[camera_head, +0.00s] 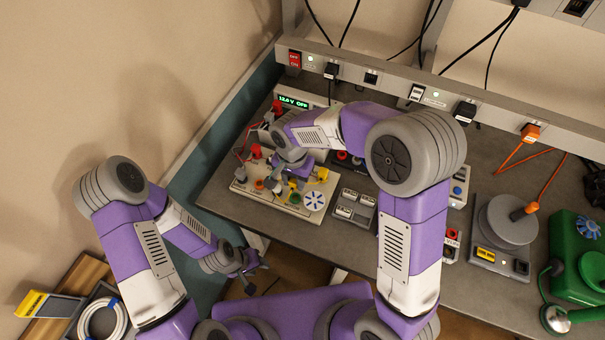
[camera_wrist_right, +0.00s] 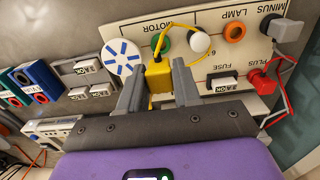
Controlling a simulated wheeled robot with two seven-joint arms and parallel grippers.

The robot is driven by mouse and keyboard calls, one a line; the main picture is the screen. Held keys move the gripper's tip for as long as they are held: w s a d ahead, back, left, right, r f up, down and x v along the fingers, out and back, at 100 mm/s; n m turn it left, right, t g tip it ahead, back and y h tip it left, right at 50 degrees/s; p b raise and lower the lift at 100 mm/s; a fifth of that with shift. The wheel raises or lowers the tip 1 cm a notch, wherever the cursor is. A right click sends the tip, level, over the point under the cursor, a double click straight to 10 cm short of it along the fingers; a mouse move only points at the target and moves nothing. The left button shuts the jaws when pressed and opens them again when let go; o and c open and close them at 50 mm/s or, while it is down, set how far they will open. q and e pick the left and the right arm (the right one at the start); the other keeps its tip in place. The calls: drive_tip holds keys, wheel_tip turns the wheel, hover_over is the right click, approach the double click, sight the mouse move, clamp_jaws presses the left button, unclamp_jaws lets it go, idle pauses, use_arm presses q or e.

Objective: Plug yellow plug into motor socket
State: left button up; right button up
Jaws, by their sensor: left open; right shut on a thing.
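The yellow plug (camera_wrist_right: 159,77) is between the fingers of my right gripper (camera_wrist_right: 158,82), which is shut on it. A thin yellow wire arcs up from the plug. The green-ringed motor socket (camera_wrist_right: 162,41) is just beyond the plug in the right wrist view, below the word MOTOR. I cannot tell whether the plug touches the socket. In the head view my right gripper (camera_head: 284,182) is over the cream circuit board (camera_head: 240,188), and its arm hides part of it. My left gripper (camera_head: 248,272) is open and empty, lower and in front of the table.
A red plug (camera_wrist_right: 262,82) with wires is at the right.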

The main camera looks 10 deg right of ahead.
drive_tip(key=shift+f+b, duration=1.7)
drive_tip(key=shift+f, duration=0.9)
drive_tip(key=shift+f+b, duration=0.1)
drive_tip(key=shift+b, duration=0.25)
drive_tip(key=shift+f+b, duration=0.8)
idle(1.0)
drive_tip(key=o, duration=0.8)
drive_tip(key=shift+o, duration=1.2)
drive_tip(key=shift+d, duration=0.1)
